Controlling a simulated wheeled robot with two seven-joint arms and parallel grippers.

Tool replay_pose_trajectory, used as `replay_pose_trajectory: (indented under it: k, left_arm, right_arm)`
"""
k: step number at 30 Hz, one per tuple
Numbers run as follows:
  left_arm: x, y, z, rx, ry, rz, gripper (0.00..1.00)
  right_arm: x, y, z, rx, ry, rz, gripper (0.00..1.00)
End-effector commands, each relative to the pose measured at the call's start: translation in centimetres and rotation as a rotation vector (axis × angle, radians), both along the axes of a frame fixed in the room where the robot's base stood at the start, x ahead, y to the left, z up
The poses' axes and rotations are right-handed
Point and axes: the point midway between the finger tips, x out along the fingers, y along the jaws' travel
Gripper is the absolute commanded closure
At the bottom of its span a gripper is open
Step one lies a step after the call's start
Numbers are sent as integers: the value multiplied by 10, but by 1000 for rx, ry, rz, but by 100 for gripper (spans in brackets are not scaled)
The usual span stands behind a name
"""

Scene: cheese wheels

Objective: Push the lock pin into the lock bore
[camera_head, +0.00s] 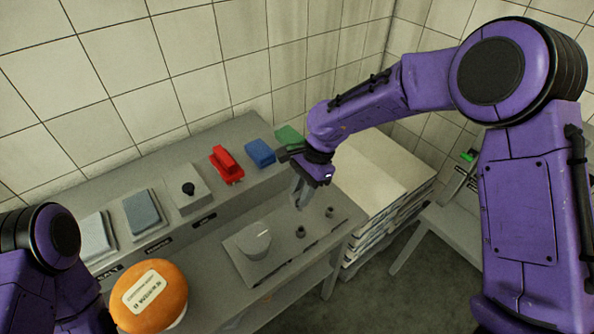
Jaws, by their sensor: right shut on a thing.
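A grey fixture plate (285,262) lies on the bench in the middle of the camera_head view. It carries a round grey disc (257,243) and two small dark round fittings, one nearer (300,232) and one farther right (329,212). I cannot tell which of these is the lock bore. My right gripper (301,196) points down over the plate's far side, behind the nearer fitting. It is shut on a small piece, apparently the lock pin, mostly hidden by the fingers. My left arm shows at lower left, but its gripper is out of view.
An orange cheese wheel (150,297) with a label sits at lower left. A back ledge holds grey pads (142,211), a black-knobbed box (187,190), and red (226,163), blue (260,152) and green (288,135) pieces. Stacked pale boards (372,178) stand right of the bench.

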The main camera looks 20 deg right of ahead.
Motion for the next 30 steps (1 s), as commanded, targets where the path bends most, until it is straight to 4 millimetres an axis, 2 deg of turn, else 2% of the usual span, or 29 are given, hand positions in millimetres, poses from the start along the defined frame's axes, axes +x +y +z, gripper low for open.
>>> replay_pose_trajectory:
  k: [4,8,21,30]
  left_arm:
    - [-1,0,-2,0,1,0,57]
    - [-1,0,-2,0,2,0,57]
    - [-1,0,-14,-1,1,0,57]
    - [-1,0,-16,0,1,0,57]
  right_arm:
    - [-4,1,0,0,-5,6,100]
    - [0,3,-2,1,12,6,100]
    - [4,1,-51,2,16,6,100]
    - [4,1,-62,1,16,6,100]
